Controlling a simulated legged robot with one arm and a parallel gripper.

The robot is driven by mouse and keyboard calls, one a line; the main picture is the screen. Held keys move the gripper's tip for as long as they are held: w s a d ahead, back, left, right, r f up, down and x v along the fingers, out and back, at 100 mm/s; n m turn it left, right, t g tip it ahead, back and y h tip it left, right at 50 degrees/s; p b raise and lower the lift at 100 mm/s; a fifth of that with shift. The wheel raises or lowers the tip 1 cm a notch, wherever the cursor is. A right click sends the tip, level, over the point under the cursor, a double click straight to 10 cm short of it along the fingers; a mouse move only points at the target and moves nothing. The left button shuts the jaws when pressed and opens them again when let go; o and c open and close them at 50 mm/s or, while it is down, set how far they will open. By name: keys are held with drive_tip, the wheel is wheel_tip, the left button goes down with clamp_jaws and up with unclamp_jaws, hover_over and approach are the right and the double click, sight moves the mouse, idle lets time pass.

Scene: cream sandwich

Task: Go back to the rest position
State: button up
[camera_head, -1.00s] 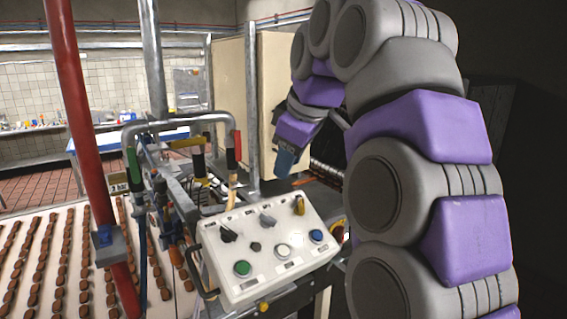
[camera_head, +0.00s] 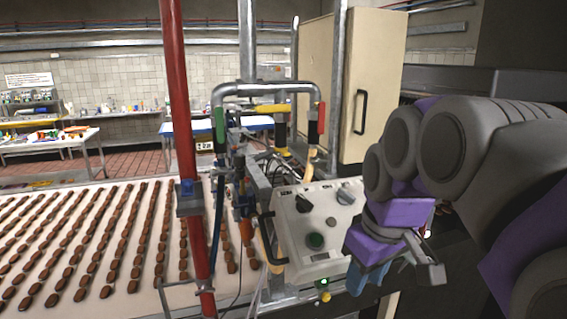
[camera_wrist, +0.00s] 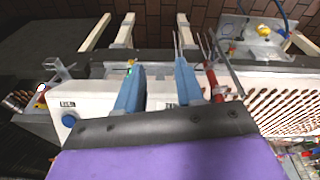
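My gripper (camera_head: 368,276) has blue fingers and hangs at the right of the head view, in front of the right part of the control box. In the wrist view, the two blue fingers of my gripper (camera_wrist: 159,68) stand apart with nothing between them. My purple and grey arm comes in from the right edge. In the wrist view, the control box (camera_wrist: 90,112) lies beneath the fingers, with a blue button (camera_wrist: 69,121) at left.
A white conveyor (camera_head: 70,232) with rows of brown pieces fills the left. A red post (camera_head: 176,110) and a pipe frame (camera_head: 265,90) stand beside the control box. A beige cabinet (camera_head: 380,75) is behind. A white table (camera_head: 60,143) stands at far left.

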drive_tip(key=s+f+m+g+b, duration=0.2)
drive_tip(key=s+f+m+b, duration=0.1)
drive_tip(key=s+f, duration=0.8)
drive_tip(key=s+f+m+g+b, duration=0.1)
drive_tip(key=s+f+m+b, duration=0.2)
drive_tip(key=s+f, duration=0.8)
wheel_tip(320, 180, down, 7)
drive_tip(key=shift+s+d+f+g+h+b, duration=0.15)
drive_tip(key=shift+d+g+h+b, duration=0.25)
drive_tip(key=shift+b, duration=0.35)
